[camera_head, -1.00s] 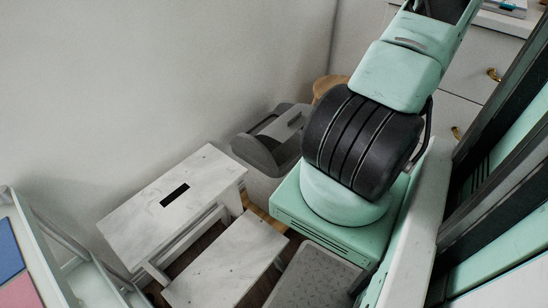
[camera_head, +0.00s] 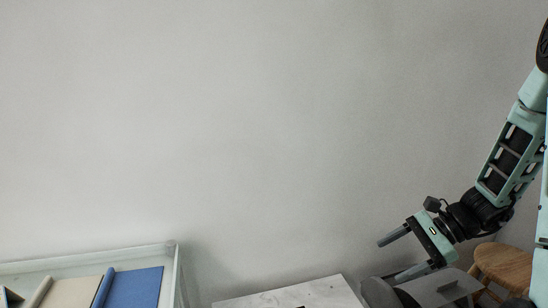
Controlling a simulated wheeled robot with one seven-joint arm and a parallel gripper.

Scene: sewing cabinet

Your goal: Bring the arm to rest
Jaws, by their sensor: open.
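My gripper (camera_head: 403,255) is at the lower right of the head view, at the end of my mint-green and black arm. Its two grey fingers point to the left and stand wide apart, with nothing between them. My arm comes down from the right edge, bent and tilted. The lower finger shows in front of or just above a grey rounded object (camera_head: 380,293); I cannot tell whether they touch.
A wooden stool (camera_head: 503,266) stands at the lower right, behind the arm. A white step stool (camera_head: 290,295) is at the bottom middle. A pale-framed cart or table (camera_head: 90,262) with a blue folded piece (camera_head: 135,288) is at the lower left. The wall is bare.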

